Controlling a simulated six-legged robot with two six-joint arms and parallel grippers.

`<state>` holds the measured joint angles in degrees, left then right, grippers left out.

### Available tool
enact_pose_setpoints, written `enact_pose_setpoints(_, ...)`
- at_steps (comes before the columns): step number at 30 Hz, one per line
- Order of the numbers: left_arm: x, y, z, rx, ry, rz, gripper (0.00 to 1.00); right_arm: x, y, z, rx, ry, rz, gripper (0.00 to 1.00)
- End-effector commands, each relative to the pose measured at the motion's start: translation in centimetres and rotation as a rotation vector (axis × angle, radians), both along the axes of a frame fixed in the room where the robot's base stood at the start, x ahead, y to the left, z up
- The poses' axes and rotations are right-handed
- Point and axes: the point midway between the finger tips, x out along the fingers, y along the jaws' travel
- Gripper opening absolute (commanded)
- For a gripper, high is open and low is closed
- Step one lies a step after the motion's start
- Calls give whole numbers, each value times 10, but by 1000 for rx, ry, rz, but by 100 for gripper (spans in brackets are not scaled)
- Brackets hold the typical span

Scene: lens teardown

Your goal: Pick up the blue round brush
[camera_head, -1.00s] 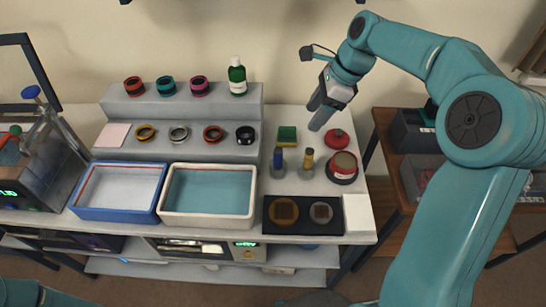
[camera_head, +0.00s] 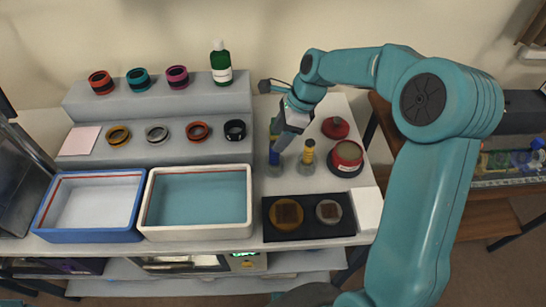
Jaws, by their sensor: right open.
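The blue round brush (camera_head: 274,157) stands upright in a small clear holder on the right part of the bench. Its upper part is partly covered by my right gripper (camera_head: 279,138). My right gripper is open, with its fingers pointing down at the brush's top. I cannot tell whether the fingers are around the brush or just in front of it. My left gripper is not in view.
A yellow brush (camera_head: 308,155) stands close on the right. Beyond it are a red-topped tin (camera_head: 345,158) and a red lid (camera_head: 335,128). A black tray (camera_head: 308,234) with two discs lies in front. A cream-rimmed basin (camera_head: 198,231) is left.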

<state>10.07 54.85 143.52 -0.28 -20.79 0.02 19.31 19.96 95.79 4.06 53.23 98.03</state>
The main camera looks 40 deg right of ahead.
Motion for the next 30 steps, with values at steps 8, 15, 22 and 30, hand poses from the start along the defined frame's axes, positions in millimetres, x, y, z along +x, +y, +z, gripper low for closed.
enact_pose_setpoints(8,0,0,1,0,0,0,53,6,9,-25,1,4,1,59)
enact_pose_setpoints(15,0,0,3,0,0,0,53,14,19,-58,1,3,1,59)
enact_pose_setpoints(22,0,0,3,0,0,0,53,16,20,-62,0,-1,0,59)
enact_pose_setpoints(30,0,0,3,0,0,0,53,15,20,-62,0,0,0,3)
